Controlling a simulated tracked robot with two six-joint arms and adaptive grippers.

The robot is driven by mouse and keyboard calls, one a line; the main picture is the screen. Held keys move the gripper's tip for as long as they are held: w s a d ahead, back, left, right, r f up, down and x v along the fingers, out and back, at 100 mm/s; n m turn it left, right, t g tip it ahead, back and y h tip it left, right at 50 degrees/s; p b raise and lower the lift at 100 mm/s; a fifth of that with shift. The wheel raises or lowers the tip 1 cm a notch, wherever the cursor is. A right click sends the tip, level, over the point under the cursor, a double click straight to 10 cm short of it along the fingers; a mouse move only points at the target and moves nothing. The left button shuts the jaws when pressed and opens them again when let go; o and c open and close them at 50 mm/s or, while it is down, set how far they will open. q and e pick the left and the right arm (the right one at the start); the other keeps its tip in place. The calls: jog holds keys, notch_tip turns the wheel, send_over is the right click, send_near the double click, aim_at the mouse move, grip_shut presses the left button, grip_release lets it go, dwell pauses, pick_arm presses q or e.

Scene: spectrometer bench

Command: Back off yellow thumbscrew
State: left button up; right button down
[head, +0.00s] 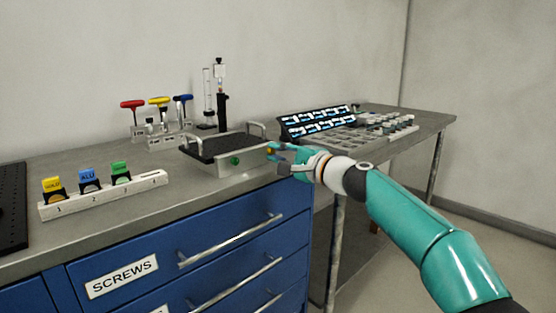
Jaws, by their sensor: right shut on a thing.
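The yellow thumbscrew (270,151) shows as a small yellow spot at the front right of a grey box-shaped fixture (215,169) with a dark top. My right gripper (273,154) reaches in from the right and is shut on the yellow thumbscrew, with its fingers partly hiding it. A green knob (236,160) sits on the fixture's front face, left of the gripper. My left gripper is not in view.
Red, yellow and blue T-handle tools (159,101) stand in a rack behind. A white numbered holder (107,193) with coloured tags lies at the left. A tilted display panel (316,121) and a compartment tray (350,138) stand at the right. Blue drawers are below.

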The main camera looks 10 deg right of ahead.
jog(key=shift+a+f+n, duration=0.1)
jog(key=shift+f+n, duration=0.35)
jog(key=shift+n, duration=0.05)
jog(key=c, duration=1.1)
grip_release()
jog(key=shift+r, duration=0.1)
jog(key=shift+r, duration=0.1)
jog(key=shift+v, duration=0.8)
jog(key=v, duration=1)
jog(key=shift+s, duration=0.15)
jog(key=shift+d, duration=0.25)
